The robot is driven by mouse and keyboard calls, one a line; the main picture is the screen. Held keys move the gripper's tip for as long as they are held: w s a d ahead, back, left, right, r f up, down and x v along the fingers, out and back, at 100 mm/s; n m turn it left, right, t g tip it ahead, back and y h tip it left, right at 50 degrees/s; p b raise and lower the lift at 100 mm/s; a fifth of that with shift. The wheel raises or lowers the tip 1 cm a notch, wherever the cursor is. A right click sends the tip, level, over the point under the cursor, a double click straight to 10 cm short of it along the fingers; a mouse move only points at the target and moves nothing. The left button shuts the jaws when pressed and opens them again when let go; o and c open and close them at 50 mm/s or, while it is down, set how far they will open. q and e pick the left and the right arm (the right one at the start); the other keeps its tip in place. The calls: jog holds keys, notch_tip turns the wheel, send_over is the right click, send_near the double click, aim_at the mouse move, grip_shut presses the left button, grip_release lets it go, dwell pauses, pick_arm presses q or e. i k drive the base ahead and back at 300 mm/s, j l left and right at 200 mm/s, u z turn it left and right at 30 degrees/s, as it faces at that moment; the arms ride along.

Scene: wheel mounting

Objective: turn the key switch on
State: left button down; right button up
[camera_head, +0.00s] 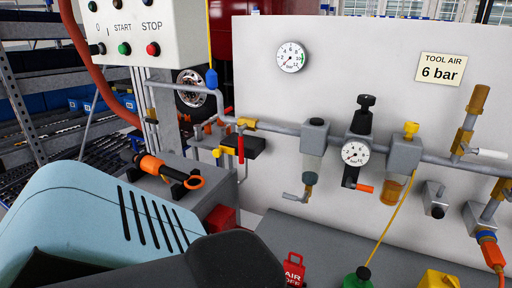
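The control box (138,22) is a pale panel at the upper left, cut off by the top edge of the head view. The key switch (96,49) is a small dark part at its lower left, below the marks 0 and I. Its exact setting is too small to tell. A green START button (124,48) and a red STOP button (153,49) sit to its right. A light-blue and black arm part of mine fills the lower left, below the box and apart from it. No gripper fingers show.
An orange-red hose runs down left of the box. An orange-handled tool (152,166) lies on a grey bench. A white board (400,75) carries gauges and air fittings. Shelves stand at the left.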

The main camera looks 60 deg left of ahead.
aim_at(94, 50)
jog(key=u, duration=2)
